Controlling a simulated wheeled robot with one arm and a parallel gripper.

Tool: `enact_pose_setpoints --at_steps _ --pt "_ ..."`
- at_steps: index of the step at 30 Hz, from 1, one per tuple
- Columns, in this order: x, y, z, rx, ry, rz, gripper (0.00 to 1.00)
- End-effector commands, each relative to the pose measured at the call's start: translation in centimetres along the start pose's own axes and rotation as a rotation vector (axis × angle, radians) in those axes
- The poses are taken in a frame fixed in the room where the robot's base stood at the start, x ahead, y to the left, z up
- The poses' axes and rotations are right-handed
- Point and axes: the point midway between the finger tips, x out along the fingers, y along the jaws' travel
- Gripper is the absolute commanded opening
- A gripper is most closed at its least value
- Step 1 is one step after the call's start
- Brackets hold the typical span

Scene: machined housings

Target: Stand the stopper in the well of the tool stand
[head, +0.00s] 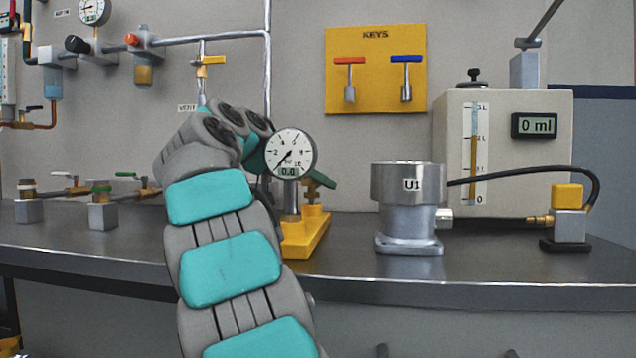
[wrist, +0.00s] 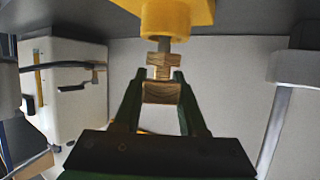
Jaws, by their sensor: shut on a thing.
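The stopper (wrist: 162,70) has a brass-coloured head with a narrower neck and a grey stem. My gripper (wrist: 162,88) is shut on its head, one dark green finger on each side. The wrist view appears upside down, with the bench at the top. The stem reaches the round boss of the yellow tool stand (wrist: 176,14); how deep it sits in the well is hidden. In the head view, the tool stand (head: 303,240) is on the bench, and my gripper (head: 319,181) is just above its boss, partly hidden by a dial gauge.
The dial gauge (head: 290,153) on a grey stem stands close by my gripper. A metal housing marked U1 (head: 408,205) stands to the right, joined by a black hose to a yellow-topped block (head: 567,205). A tank (head: 545,150) is behind. Valves (head: 102,210) stand at left.

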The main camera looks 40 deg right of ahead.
Motion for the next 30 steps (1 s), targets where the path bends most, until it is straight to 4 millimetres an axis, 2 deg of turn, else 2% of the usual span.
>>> enact_pose_setpoints --at_steps 16,17,26,30 --pt "0.5 0.0 1.2 0.0 0.0 0.0 0.0" --pt "0.5 0.0 1.2 0.0 0.0 0.0 0.42" --pt "0.5 0.0 1.1 0.0 0.0 0.0 0.76" --pt "0.5 0.0 1.1 0.0 0.0 0.0 0.76"
